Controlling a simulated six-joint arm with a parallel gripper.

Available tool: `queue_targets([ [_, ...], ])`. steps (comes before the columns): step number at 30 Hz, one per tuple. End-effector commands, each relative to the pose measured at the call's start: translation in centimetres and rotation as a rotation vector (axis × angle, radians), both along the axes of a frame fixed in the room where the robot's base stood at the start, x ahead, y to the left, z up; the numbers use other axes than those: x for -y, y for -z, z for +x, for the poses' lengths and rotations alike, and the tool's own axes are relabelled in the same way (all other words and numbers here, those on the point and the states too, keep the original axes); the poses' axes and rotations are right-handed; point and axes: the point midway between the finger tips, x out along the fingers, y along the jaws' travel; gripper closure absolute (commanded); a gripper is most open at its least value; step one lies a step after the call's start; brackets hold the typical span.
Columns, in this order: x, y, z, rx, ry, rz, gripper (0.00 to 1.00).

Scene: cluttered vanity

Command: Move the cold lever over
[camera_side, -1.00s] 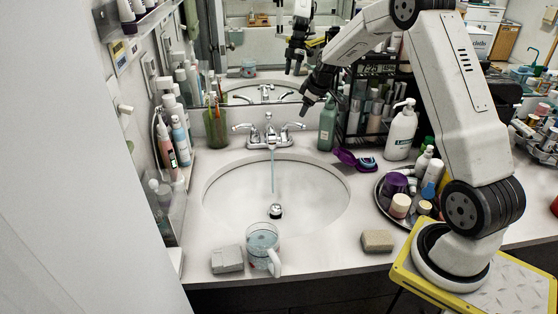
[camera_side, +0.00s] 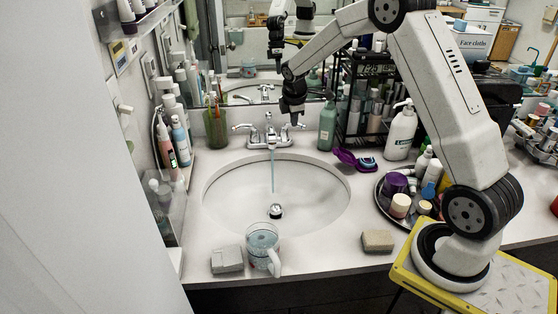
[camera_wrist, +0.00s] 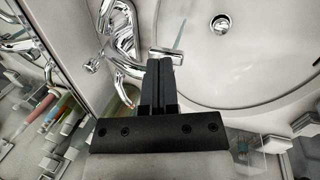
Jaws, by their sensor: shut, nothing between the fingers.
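The chrome faucet (camera_side: 268,132) stands behind the basin, with a left lever (camera_side: 243,127) and a right lever (camera_side: 297,126). No hot or cold marking can be read. My gripper (camera_side: 292,121) is shut and empty, pointing down at the right lever and partly covering it. In the wrist view my gripper (camera_wrist: 164,60) has its two dark fingers together, with chrome parts of the faucet (camera_wrist: 122,38) just beyond and left of the tips. Whether the fingers touch the lever cannot be told. A thin stream of water (camera_side: 273,172) falls from the spout into the basin (camera_side: 235,200).
A green bottle (camera_side: 327,125) stands right of the faucet, near my gripper. A cup with toothbrushes (camera_side: 216,130) is at left. A purple item (camera_side: 345,156) lies right of the basin. A glass mug (camera_side: 262,245) stands at the front. The mirror (camera_side: 250,60) is close behind.

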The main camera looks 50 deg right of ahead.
Motion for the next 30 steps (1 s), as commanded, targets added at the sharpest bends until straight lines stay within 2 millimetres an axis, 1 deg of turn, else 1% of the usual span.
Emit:
queue_targets([
  [1,-0.8,0.0,0.1,-0.038,-0.074,-0.041,1.0],
  [3,-1.6,-0.2,0.1,-0.094,-0.172,-0.103,1.0],
  [9,-3.4,-1.1,0.5,-0.245,-0.435,-0.295,1.0],
  [15,-4.7,-2.3,1.2,-0.351,-0.62,-0.456,1.0],
  [22,-5.1,-3.0,1.7,-0.394,-0.69,-0.528,1.0],
  [30,-4.9,-2.8,1.7,-0.395,-0.69,-0.528,1.0],
])
